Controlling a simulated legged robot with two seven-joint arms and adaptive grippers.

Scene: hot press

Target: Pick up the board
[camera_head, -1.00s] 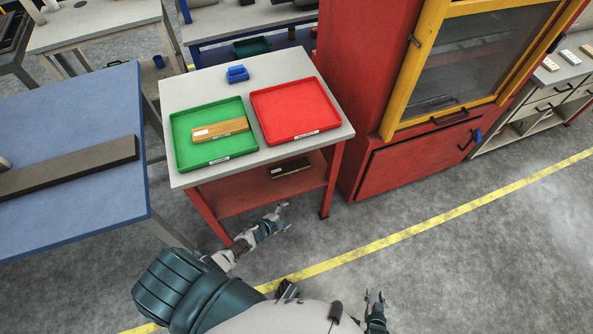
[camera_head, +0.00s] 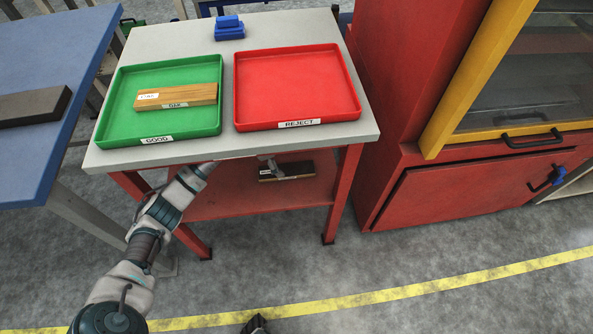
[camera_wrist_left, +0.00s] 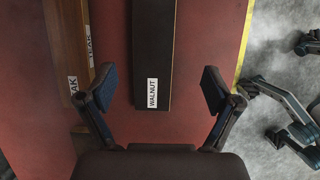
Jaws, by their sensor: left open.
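A dark board (camera_head: 286,171) with a white label lies on the lower red shelf, partly hidden under the tabletop. In the left wrist view the board (camera_wrist_left: 153,45) reads WALNUT and runs up the picture. My left gripper (camera_wrist_left: 158,85) is open, with one finger on each side of the board's near end and gaps between. In the head view my left arm reaches under the tabletop's front edge, and most of the gripper is hidden. A lighter board labelled OAK (camera_head: 175,96) lies in the green tray (camera_head: 205,128). Jointed parts at the wrist view's right edge may be my right gripper.
A red REJECT tray (camera_head: 295,85) is empty on the tabletop (camera_head: 355,130), beside a blue block (camera_head: 229,30). A red press cabinet (camera_head: 460,190) stands right. The front floor is clear.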

